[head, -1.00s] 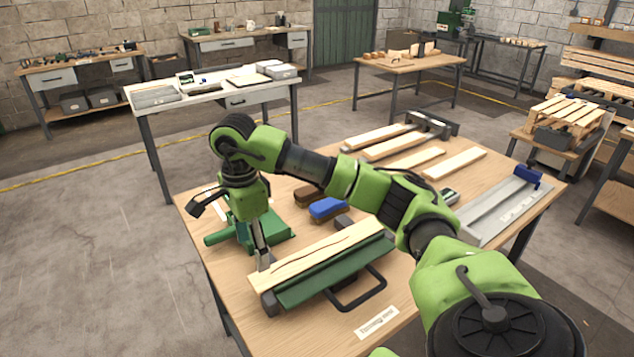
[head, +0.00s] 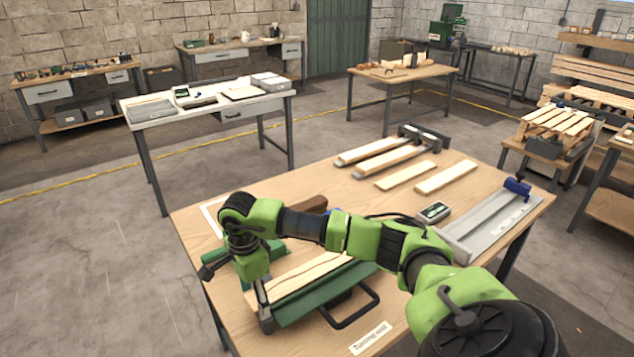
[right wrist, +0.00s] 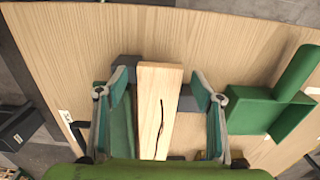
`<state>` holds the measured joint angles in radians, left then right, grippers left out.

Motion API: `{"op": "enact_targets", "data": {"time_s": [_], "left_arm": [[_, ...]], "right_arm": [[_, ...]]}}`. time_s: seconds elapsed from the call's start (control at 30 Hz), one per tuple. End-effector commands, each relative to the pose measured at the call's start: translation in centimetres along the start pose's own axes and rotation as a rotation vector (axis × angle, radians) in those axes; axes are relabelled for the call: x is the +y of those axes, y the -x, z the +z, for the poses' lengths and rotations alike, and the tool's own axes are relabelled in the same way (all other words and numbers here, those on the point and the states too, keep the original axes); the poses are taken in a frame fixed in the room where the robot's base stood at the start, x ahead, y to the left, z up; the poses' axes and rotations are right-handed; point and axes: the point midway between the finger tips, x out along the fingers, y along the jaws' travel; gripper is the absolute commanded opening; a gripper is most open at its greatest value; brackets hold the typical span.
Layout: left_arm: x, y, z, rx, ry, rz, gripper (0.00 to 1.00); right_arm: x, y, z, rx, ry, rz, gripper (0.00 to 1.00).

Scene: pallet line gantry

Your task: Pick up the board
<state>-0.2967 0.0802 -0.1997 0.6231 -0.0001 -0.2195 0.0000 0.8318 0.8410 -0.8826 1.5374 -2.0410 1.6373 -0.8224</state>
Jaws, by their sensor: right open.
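The board is a pale plank with a dark crack along it (head: 298,279). It lies in a green holder (head: 310,304) with a black loop handle, at the near left of the wooden table. In the right wrist view the board (right wrist: 158,112) runs up the middle. My right gripper (right wrist: 160,84) is open, one finger on each side of the board, with visible gaps between. In the head view my right arm covers part of the board, and one finger shows at its left end. My left gripper is not in view.
A green fixture (right wrist: 265,105) stands beside the board. Loose planks (head: 445,177), a small meter (head: 433,211) and a grey channel with a blue end (head: 490,222) lie farther along the table (head: 290,189). A label (head: 371,338) sits at the near edge.

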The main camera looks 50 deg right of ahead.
Motion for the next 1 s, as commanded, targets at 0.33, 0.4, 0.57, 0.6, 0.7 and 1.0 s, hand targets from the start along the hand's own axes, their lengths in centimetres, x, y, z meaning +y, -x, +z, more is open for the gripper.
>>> {"op": "enact_targets", "data": {"time_s": [0.33, 0.4, 0.57, 0.6, 0.7, 1.0], "left_arm": [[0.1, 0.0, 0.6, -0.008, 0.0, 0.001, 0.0], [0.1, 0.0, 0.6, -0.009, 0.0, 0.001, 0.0], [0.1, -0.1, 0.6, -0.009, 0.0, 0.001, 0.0], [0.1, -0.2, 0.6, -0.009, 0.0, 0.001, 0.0], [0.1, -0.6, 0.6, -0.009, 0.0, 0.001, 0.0], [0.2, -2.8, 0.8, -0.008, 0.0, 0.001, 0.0]], "right_arm": [[0.0, 0.1, 0.0, 0.001, -0.001, 0.0, 0.15], [0.0, 0.1, 0.0, 0.001, -0.001, 0.0, 0.11], [0.0, 0.1, 0.0, 0.0, -0.001, -0.001, 0.11], [0.0, 0.2, 0.0, 0.0, -0.001, -0.001, 0.11], [-0.1, 0.6, 0.0, -0.001, -0.001, -0.003, 0.11], [1.1, 4.6, 0.7, 0.0, 0.004, -0.005, 0.11]]}}
